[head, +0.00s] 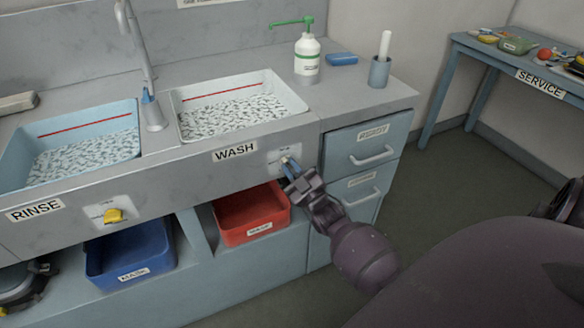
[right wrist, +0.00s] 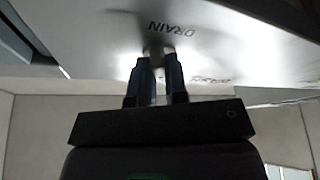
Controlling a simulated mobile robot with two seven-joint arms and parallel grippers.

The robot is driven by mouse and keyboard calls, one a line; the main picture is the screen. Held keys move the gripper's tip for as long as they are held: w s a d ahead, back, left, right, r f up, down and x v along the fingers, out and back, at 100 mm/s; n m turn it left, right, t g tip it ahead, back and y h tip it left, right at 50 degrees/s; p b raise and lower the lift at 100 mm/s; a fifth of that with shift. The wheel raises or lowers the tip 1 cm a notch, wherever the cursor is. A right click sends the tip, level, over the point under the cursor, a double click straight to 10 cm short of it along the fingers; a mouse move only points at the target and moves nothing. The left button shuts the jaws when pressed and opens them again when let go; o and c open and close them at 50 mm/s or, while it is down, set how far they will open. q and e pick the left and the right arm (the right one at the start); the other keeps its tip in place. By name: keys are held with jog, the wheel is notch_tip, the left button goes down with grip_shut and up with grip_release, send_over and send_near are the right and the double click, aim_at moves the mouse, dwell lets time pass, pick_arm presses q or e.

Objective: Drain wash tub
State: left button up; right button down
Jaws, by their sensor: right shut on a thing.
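The wash tub (head: 187,118) is a white basin in the counter, above the WASH label (head: 234,152). A speckled grey-and-white fill lies below its red line. My right gripper (head: 288,168) is at the panel to the right of that label. It is shut on the wash drain knob, which is mostly hidden by the fingers. In the right wrist view the two fingers (right wrist: 158,75) close around the knob (right wrist: 158,50), just below the word DRAIN on a pale plate (right wrist: 210,50). My left gripper is not in view.
The blue rinse tub (head: 125,112) stands left, with a yellow knob (head: 114,216) on the panel below. A red bin (head: 285,220) and a blue bin (head: 95,265) sit under the counter. Drawers (head: 345,160) are right of my gripper. A service table (head: 470,45) stands back right.

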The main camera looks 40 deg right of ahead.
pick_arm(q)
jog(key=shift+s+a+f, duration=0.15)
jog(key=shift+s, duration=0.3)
pick_arm(e)
jog(key=shift+m+h, duration=0.4)
jog(key=shift+m, duration=0.3)
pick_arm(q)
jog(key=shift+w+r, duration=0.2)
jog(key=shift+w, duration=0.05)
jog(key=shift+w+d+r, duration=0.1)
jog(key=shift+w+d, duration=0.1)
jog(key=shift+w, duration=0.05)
pick_arm(e)
jog(key=c, duration=1.1)
grip_release()
jog(key=shift+c, duration=0.2)
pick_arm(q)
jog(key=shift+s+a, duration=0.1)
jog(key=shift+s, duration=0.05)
pick_arm(e)
jog(key=v, duration=1)
jog(key=shift+s+f, duration=0.15)
jog(key=shift+s, duration=0.2)
